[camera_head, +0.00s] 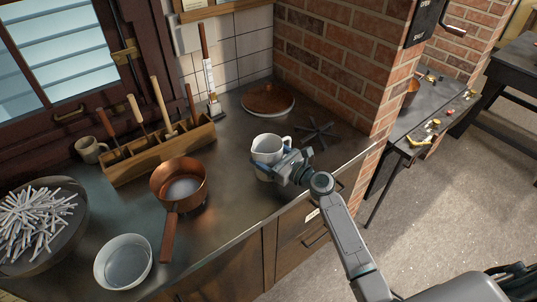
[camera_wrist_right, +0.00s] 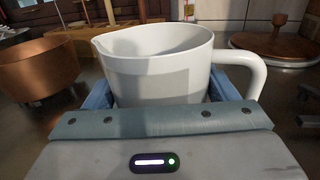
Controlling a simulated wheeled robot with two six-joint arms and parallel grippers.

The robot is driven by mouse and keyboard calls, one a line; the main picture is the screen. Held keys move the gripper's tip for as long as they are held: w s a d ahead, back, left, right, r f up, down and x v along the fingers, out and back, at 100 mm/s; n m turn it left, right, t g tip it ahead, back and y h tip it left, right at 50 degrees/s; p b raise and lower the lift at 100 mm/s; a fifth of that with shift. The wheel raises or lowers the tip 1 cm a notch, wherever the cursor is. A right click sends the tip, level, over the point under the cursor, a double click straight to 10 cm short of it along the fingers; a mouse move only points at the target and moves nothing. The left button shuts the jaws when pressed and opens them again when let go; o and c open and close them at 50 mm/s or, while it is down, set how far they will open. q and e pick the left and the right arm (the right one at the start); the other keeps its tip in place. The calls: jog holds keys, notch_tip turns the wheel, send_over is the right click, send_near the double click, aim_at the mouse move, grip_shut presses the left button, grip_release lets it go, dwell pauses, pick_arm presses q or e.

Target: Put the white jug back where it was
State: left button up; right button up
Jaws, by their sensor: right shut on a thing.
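The white jug (camera_head: 266,148) is upright over the right part of the dark counter, near its front edge. In the right wrist view the jug (camera_wrist_right: 155,65) fills the space between my fingers, with its handle to the right and its spout to the left. My right gripper (camera_head: 283,166) is shut on the jug's body from the front. I cannot tell whether the jug's base touches the counter, as the gripper hides part of it. My left gripper is not in view.
A copper saucepan (camera_head: 180,184) stands left of the jug. A white bowl (camera_head: 123,262), a wooden tool rack (camera_head: 158,151) and a small cup (camera_head: 89,150) are further left. A copper lid (camera_head: 268,99) and a dark star-shaped trivet (camera_head: 317,133) lie behind, by the brick wall (camera_head: 340,65).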

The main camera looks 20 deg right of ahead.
jog(key=o, duration=1.3)
jog(key=shift+f, duration=0.1)
jog(key=shift+c, duration=0.2)
jog(key=shift+o, duration=1)
jog(key=shift+r, duration=0.2)
jog(key=b+v, duration=0.2)
jog(key=v, duration=0.9)
jog(key=shift+s+f+b, duration=0.2)
jog(key=shift+b, duration=0.15)
jog(key=shift+s+d, duration=0.25)
jog(key=shift+s, duration=0.05)
